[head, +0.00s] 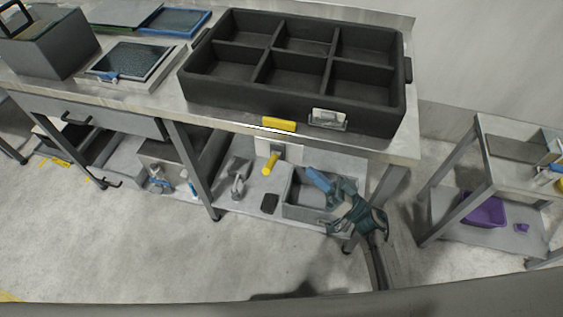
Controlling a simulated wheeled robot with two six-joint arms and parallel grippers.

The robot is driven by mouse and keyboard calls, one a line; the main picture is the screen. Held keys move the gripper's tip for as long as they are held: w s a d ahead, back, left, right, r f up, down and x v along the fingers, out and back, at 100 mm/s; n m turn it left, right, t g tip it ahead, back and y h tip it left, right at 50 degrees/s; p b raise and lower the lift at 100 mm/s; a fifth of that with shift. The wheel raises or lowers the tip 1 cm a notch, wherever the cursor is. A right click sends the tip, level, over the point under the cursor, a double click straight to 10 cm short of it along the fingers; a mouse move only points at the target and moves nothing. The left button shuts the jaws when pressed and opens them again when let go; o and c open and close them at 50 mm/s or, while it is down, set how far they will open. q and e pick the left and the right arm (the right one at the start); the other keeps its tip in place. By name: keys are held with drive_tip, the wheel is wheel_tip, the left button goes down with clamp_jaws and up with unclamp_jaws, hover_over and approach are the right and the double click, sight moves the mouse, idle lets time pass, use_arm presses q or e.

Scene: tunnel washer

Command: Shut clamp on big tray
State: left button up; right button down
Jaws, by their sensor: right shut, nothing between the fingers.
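The big tray (224,102) is a black box with six empty compartments, on the steel workbench. A silver latch plate (327,118) is on its front wall. A yellow bar (279,125) lies at the bench's front edge, left of the latch plate. A light plate (292,152) with a yellow handle (270,164) sits below that edge; the handle points down and appears to belong to the clamp. Whether the clamp touches the tray I cannot tell. My right gripper (345,207) is shut and empty, below the bench's front edge, right of and lower than the yellow handle. My left gripper is out of view.
A grey box (48,52) and a framed dark panel (130,61) stand left on the bench. The lower shelf holds a grey bin (292,208) and tools. A side cart (474,145) with a purple bin (482,211) stands right. The floor in front is clear.

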sight(271, 163)
drive_tip(key=p+x, duration=0.3)
drive_tip(key=x, duration=0.7)
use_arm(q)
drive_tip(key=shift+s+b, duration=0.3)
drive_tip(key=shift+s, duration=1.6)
use_arm(e)
drive_tip(key=shift+s+a+f, duration=0.2)
drive_tip(key=shift+s+f, duration=0.05)
drive_tip(key=shift+f, duration=0.3)
drive_tip(key=shift+s+a+f, duration=0.2)
drive_tip(key=shift+s+f, duration=0.05)
drive_tip(key=shift+f, duration=0.3)
drive_tip(key=shift+s+a+f, duration=0.25)
drive_tip(key=shift+f, duration=0.3)
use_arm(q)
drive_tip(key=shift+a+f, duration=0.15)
use_arm(e)
drive_tip(key=shift+d+f, duration=0.1)
